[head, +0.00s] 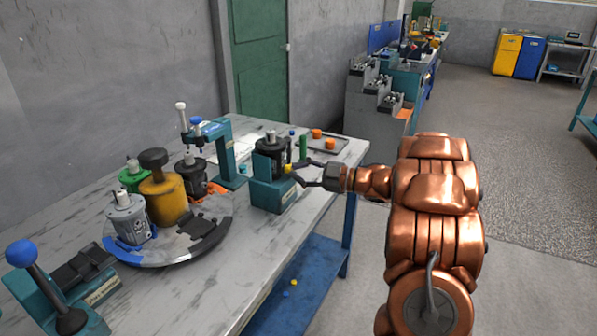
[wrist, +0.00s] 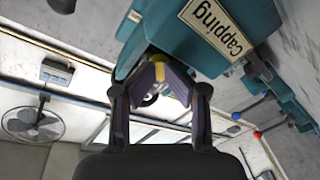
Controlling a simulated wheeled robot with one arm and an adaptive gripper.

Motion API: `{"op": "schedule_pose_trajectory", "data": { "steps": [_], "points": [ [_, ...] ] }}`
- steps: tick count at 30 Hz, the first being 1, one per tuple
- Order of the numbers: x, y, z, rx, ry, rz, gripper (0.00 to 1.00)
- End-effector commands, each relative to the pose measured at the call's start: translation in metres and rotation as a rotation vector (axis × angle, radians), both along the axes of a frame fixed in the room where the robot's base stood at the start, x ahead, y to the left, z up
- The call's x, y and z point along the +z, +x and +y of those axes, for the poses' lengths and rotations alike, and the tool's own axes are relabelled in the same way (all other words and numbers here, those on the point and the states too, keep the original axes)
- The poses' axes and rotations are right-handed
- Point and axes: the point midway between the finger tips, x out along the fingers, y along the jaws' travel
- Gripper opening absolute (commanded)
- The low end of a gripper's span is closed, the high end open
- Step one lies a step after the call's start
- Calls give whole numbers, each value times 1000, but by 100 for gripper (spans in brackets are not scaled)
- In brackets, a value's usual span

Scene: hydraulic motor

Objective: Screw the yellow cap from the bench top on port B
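The motor being capped (head: 270,150) is a dark cylinder standing upright in a teal fixture (head: 272,195) on the bench top. In the wrist view the fixture carries a "Capping" label (wrist: 213,24). The yellow cap (head: 288,169) is at the motor's right side, facing my gripper. My gripper (head: 294,173) reaches in from the right, with its two fingers closing in at the cap. In the wrist view, yellow shows between the converging fingertips (wrist: 160,75), and the fingers appear shut on it. The port itself is hidden, and I cannot tell whether the cap is seated.
A tray (head: 328,146) with orange caps lies behind the fixture. A green cylinder (head: 303,147) stands near it. A teal press (head: 225,150) and a round carousel (head: 160,258) with several motors are to the left. Small yellow and blue pieces lie on the blue lower shelf (head: 305,285).

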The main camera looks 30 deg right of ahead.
Motion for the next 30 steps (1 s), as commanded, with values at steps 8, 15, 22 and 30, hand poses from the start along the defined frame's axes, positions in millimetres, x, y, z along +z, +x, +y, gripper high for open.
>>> {"op": "schedule_pose_trajectory", "data": {
  "steps": [8, 15, 22, 30],
  "points": [
    [-1, -1, -2, -3, 0, 1, 35],
    [0, -2, 0, -2, -2, -1, 35],
    [1, -2, 0, -3, -32, -28, 35],
    [0, -2, -1, -3, -32, -25, 35]
  ]
}}
